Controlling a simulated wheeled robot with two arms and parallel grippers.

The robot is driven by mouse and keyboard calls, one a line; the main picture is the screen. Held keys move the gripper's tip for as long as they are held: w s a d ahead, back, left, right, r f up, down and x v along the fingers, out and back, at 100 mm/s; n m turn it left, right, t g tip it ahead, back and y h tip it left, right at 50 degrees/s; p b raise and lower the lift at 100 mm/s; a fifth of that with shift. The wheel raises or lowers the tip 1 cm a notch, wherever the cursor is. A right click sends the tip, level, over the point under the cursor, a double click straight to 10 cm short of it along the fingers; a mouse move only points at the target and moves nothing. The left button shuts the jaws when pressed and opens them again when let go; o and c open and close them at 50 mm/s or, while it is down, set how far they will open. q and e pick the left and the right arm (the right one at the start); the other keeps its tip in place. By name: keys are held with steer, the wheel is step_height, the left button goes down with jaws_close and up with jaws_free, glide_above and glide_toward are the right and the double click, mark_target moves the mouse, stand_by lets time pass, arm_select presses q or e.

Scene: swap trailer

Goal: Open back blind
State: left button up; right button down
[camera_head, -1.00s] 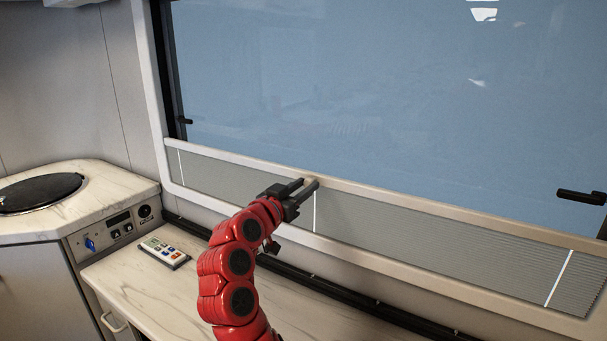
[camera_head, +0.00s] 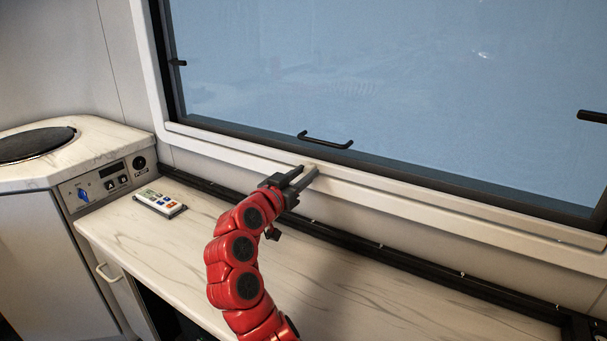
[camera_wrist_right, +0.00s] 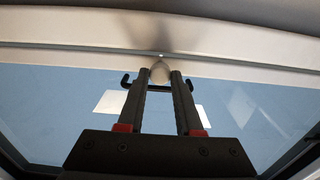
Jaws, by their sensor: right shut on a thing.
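The back blind's pale rail (camera_head: 400,203) lies low along the bottom of the window frame, and no pleated fabric shows below it. My right gripper (camera_head: 304,176) is at the rail's middle, its two fingers pointing at the window. In the right wrist view the fingers (camera_wrist_right: 160,75) are closed around a small rounded pale knob (camera_wrist_right: 160,72) on the rail (camera_wrist_right: 230,65). The window glass (camera_head: 380,80) is uncovered above the rail. My left gripper is not in view.
A black window handle (camera_head: 325,140) sits just above my gripper, with another latch (camera_head: 592,117) at the right. A marble-look counter (camera_head: 150,235) runs below the window, with a remote (camera_head: 160,203) on it. A control panel (camera_head: 112,182) stands at left.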

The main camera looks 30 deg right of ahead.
steer(key=c, duration=0.6)
jaws_free()
steer(key=shift+a, duration=0.1)
steer(key=v, duration=1.7)
steer(key=shift+s+p, duration=0.15)
steer(key=shift+p, duration=0.25)
steer(key=shift+a, duration=0.1)
